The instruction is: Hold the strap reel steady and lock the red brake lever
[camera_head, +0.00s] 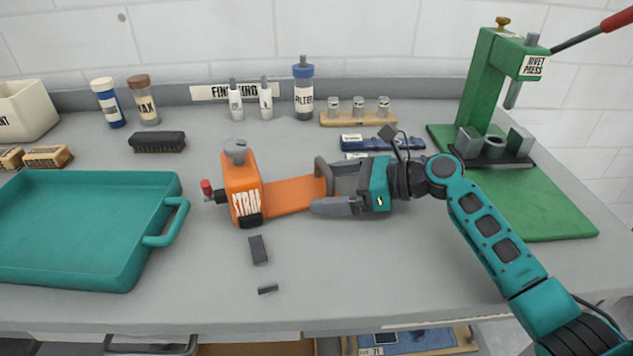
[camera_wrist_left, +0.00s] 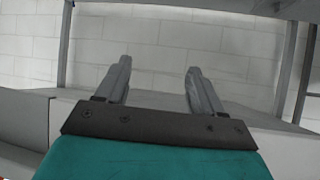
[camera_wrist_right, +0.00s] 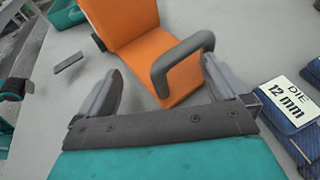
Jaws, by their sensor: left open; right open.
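The strap reel (camera_head: 243,187) is an orange block with a grey knob on top, standing on the grey worktop. The red brake lever (camera_head: 207,188) sticks out on the reel's left side. My right gripper (camera_head: 318,188) is open at the strap's right end, its fingers on either side of the handle. In the right wrist view the handle (camera_wrist_right: 180,62) shows between the open fingertips (camera_wrist_right: 160,80). My left gripper (camera_wrist_left: 158,75) is open and empty, facing a tiled wall; it is out of the head view.
A teal tray (camera_head: 165,185) stands left of the reel. Small dark blocks (camera_head: 258,249) lie in front of the reel. Blue die cases (camera_head: 365,142) lie behind my right gripper. A green rivet press (camera_head: 484,90) stands at the right. Bottles and a brush (camera_head: 158,142) line the back.

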